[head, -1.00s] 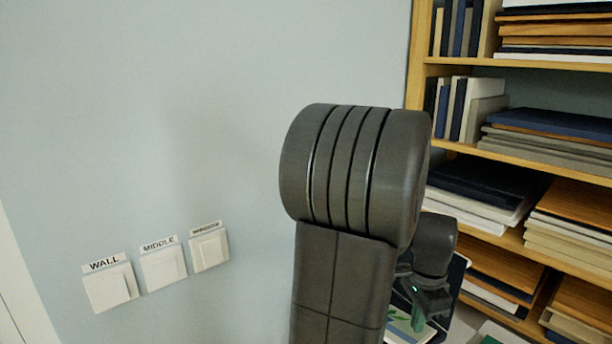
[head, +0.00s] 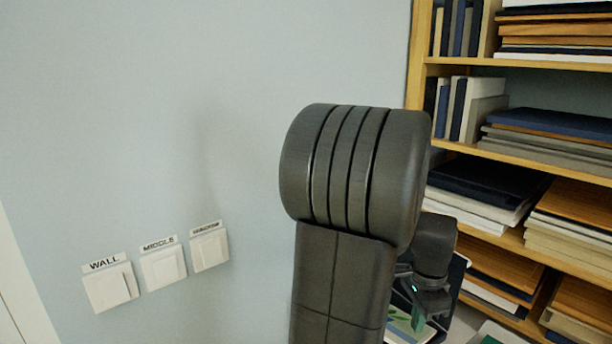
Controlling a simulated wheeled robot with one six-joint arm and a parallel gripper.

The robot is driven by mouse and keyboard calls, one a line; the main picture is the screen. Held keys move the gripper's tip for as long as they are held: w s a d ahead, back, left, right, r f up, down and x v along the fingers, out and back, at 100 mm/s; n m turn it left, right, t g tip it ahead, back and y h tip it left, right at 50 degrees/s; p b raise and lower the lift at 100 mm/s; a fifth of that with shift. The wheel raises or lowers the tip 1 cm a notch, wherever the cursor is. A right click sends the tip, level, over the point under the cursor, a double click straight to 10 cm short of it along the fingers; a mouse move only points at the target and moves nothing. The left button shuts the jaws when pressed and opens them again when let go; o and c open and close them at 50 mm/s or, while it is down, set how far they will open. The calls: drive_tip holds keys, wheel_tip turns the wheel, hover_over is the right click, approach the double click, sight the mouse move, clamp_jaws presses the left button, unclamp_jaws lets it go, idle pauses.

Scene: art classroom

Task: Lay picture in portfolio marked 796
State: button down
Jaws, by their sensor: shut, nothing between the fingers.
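My gripper (head: 420,312) is at the bottom right of centre, partly hidden behind my own dark arm. It is shut, with nothing seen held in it. Just below and beside it lies a picture (head: 398,332) with green leaf shapes on a pale ground, only partly visible. A dark blue panel edge (head: 457,284) shows behind the gripper; I cannot tell whether it is a portfolio. No label reading 796 is legible. I cannot tell whether the gripper touches the picture.
A wooden shelf unit (head: 520,152) filled with folders, books and boards stands at the right. Three light switches (head: 163,268), with labels including WALL and MIDDLE, are on the pale wall at left. My arm blocks the middle of the view.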

drive_tip(key=shift+f+b, duration=0.65)
drive_tip(key=shift+f, duration=0.3)
idle(0.3)
drive_tip(key=shift+w+a, duration=0.45)
drive_tip(key=shift+a, duration=0.05)
idle(0.9)
idle(0.5)
wheel_tip(320, 180, up, 7)
drive_tip(key=p, duration=0.6)
drive_tip(key=shift+f, duration=0.15)
wheel_tip(320, 180, down, 7)
drive_tip(key=b, duration=0.5)
drive_tip(key=shift+b, duration=0.4)
drive_tip(key=shift+r, duration=0.2)
